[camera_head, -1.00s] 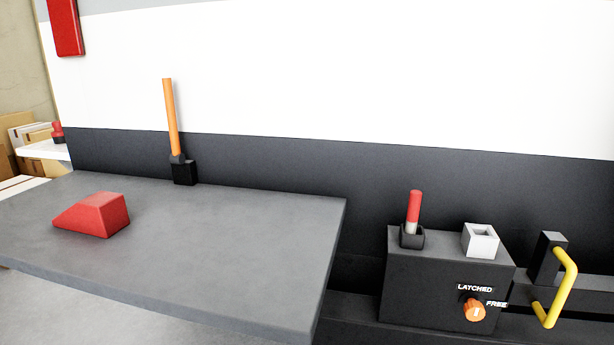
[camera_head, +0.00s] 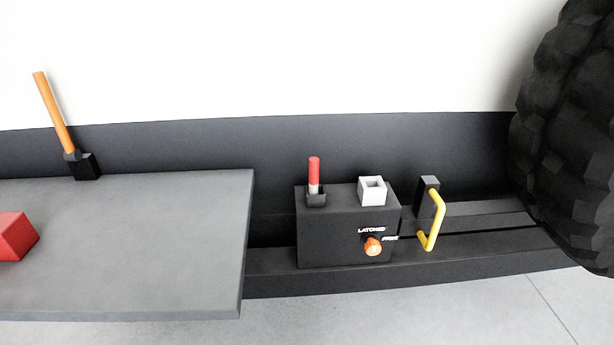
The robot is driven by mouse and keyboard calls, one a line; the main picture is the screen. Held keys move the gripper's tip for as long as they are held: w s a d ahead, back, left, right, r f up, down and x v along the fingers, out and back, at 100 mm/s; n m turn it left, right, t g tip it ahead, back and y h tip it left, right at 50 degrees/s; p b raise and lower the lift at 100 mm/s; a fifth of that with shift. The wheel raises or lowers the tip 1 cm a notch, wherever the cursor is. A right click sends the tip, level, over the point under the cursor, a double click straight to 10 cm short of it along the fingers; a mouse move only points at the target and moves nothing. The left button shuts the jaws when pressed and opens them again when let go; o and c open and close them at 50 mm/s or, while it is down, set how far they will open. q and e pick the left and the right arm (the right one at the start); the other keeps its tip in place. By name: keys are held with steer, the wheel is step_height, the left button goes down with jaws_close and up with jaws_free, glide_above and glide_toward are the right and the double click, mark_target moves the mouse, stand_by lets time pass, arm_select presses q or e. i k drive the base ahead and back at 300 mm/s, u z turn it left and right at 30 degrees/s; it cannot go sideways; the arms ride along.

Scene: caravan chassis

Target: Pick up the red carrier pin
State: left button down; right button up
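The red carrier pin (camera_head: 314,171) stands upright in a small black socket (camera_head: 316,198) on top of a dark box (camera_head: 330,232). Its upper part is red and a pale grey part shows below; its lower end is hidden in the socket. A white square socket (camera_head: 372,190), open at the top, sits to its right on the same box. Neither of my grippers is in view.
A grey table (camera_head: 150,240) at left holds a red wedge (camera_head: 14,236) and an orange-handled tool (camera_head: 55,115) in a black holder. An orange knob (camera_head: 373,246) marked LATCHED and FREE is on the box front. A yellow handle (camera_head: 436,215) and a large tyre (camera_head: 570,140) are at right.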

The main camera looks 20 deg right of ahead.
mark_target(313, 162)
steer(key=k, duration=0.5)
steer(key=z, duration=1.5)
steer(key=i, duration=1.25)
steer(key=u, duration=2.7)
